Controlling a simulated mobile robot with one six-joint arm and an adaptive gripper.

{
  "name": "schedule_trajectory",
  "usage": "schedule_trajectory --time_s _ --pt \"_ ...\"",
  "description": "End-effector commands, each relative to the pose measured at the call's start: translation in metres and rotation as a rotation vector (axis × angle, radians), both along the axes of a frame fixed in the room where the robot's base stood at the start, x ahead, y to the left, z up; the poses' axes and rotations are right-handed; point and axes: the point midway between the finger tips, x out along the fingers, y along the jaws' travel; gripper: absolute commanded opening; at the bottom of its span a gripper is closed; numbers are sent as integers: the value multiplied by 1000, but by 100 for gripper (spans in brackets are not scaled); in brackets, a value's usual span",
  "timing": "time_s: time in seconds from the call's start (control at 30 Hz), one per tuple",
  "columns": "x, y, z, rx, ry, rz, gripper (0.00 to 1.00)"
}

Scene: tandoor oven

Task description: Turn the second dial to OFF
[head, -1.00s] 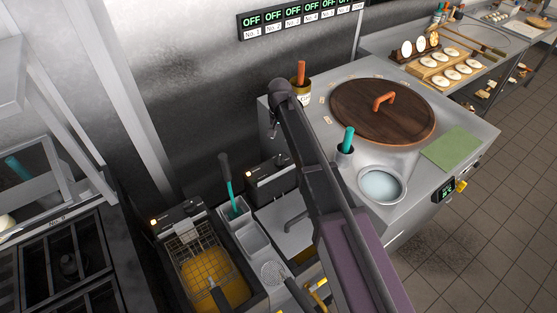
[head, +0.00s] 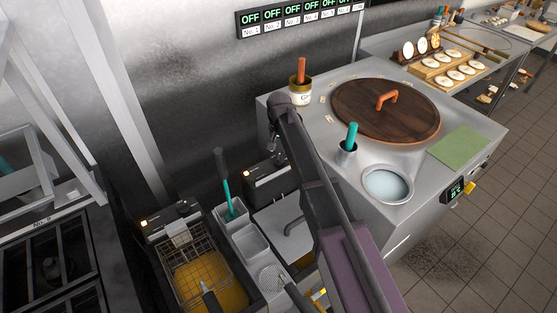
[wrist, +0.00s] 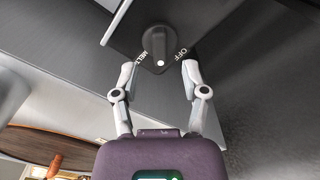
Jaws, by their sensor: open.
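A dark dial (wrist: 158,42) on a black panel shows at the top of the wrist view. The word OFF is printed to its lower right, and a word that looks like MELT to its lower left. A white mark sits at the dial's lower edge between the two words. My gripper (wrist: 159,70) is open and empty, its fingertips apart on either side just below the dial, and I see no contact. In the head view, my arm partly covers the second fryer's control box (head: 266,182), and the gripper is mostly hidden. The first fryer's box (head: 170,222) stands to its left.
A frying basket (head: 186,262) sits in the left fryer's yellow oil. A teal-handled tool (head: 224,180) stands upright between the boxes. The tandoor lid (head: 388,110) and a steel bowl (head: 388,185) are to the right. A row of OFF signs (head: 300,18) hangs on the wall.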

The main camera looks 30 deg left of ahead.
Motion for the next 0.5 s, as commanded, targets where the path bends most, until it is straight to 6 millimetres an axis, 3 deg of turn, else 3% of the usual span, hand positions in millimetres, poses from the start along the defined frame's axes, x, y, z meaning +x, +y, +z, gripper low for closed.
schedule_trajectory --time_s 0.2,0.5 --pt "0 0 -21 0 0 1 57" --pt "-1 1 -35 0 0 1 57"
